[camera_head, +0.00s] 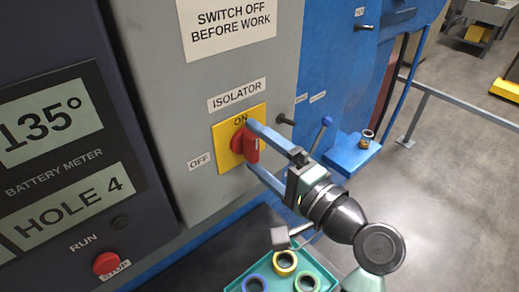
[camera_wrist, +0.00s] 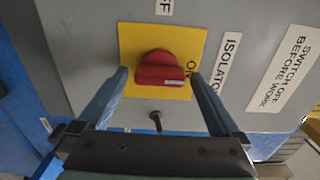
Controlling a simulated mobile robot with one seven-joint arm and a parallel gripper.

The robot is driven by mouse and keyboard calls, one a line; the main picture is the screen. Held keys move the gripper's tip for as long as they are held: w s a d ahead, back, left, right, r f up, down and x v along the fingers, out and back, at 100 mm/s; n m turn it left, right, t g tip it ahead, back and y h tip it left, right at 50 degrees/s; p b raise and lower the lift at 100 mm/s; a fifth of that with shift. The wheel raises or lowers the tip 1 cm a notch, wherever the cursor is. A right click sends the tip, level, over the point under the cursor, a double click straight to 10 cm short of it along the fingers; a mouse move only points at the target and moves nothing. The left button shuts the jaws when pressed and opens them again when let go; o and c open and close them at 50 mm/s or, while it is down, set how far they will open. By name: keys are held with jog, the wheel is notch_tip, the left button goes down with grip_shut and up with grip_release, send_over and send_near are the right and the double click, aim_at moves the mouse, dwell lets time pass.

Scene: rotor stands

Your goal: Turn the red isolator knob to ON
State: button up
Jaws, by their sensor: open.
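The red isolator knob (camera_head: 250,146) sits on a yellow plate (camera_head: 222,134) on the grey cabinet; it also shows in the wrist view (camera_wrist: 160,72). Its bar lies along the line toward the ON label (camera_head: 240,120), with the white mark at the ON end. The OFF label (camera_head: 199,161) is left of the plate. My gripper (camera_head: 253,146) is open, with one blue finger above the knob and one below it. In the wrist view the fingers (camera_wrist: 158,77) flank the bar's two ends, with a gap visible at each side.
A dark panel (camera_head: 125,180) with a STOP button (camera_head: 107,263) stands left. A small black peg (camera_head: 285,120) sticks out right of the plate. A teal tray (camera_head: 312,264) with several rings is below my arm. A blue shelf (camera_head: 345,158) and a railing (camera_head: 440,95) are at right.

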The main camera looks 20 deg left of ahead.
jog(key=shift+s+d+f+b, duration=0.1)
jog(key=shift+s+d+b, duration=0.15)
jog(key=shift+d+b, duration=0.15)
jog(key=b+v, duration=0.4)
jog(key=v, duration=0.8)
jog(key=shift+b, duration=0.35)
